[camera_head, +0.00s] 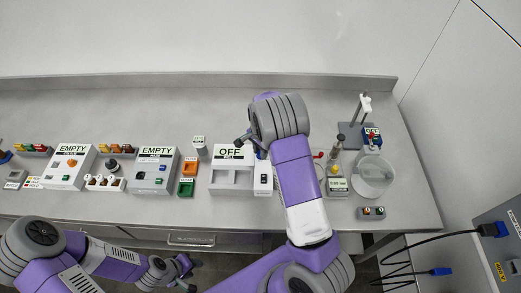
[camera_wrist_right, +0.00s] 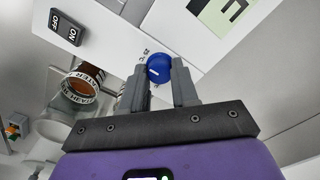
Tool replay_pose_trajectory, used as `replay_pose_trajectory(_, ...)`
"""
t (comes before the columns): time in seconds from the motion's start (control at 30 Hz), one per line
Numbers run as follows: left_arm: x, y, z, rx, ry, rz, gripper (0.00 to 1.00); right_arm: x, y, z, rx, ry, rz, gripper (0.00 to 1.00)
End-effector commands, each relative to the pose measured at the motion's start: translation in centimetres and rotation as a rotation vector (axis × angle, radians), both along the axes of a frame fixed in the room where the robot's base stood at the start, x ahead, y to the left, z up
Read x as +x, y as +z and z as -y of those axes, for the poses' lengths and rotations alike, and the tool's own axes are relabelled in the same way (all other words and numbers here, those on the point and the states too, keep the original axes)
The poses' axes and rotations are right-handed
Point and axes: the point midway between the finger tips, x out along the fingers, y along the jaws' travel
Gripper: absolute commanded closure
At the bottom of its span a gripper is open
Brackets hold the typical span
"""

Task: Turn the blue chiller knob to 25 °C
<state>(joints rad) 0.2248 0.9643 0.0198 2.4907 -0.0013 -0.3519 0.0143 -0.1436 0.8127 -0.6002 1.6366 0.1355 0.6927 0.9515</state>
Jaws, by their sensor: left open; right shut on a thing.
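The blue chiller knob (camera_wrist_right: 159,68) shows in the right wrist view as a round dial with a white pointer mark, on a white panel. My right gripper (camera_wrist_right: 158,83) is shut on the knob, with one grey finger on each side. In the head view my right wrist and forearm cover the area around the knob. My left gripper (camera_head: 184,272) is open and empty, low in front of the bench's front edge.
A black ON/OFF switch (camera_wrist_right: 66,30) and a brown labelled bottle (camera_wrist_right: 84,83) are left of the knob. On the bench stand a white OFF box (camera_head: 231,180), two EMPTY boxes, and a glass vessel (camera_head: 373,177) at right. Cables hang at far right.

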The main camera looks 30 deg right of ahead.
Motion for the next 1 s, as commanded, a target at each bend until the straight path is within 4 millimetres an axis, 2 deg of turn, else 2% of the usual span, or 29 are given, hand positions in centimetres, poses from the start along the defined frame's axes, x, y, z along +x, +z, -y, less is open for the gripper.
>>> replay_pose_trajectory(0.53,-0.01,0.09,0.0,0.0,0.0,0.0,0.57,0.16,0.13,0.09,-0.002,-0.026,0.006,1.0)
replay_pose_trajectory(0.57,-0.01,0.09,0.0,0.0,0.0,0.0,0.57,0.16,0.13,0.09,-0.002,-0.026,0.006,0.68)
replay_pose_trajectory(0.7,0.0,0.09,0.0,0.0,0.0,0.0,0.57,0.11,0.1,0.08,-0.001,-0.025,0.004,0.46)
replay_pose_trajectory(1.0,0.0,0.09,0.0,0.0,0.0,0.0,0.57,0.05,0.17,0.03,-0.001,-0.024,0.002,0.45)
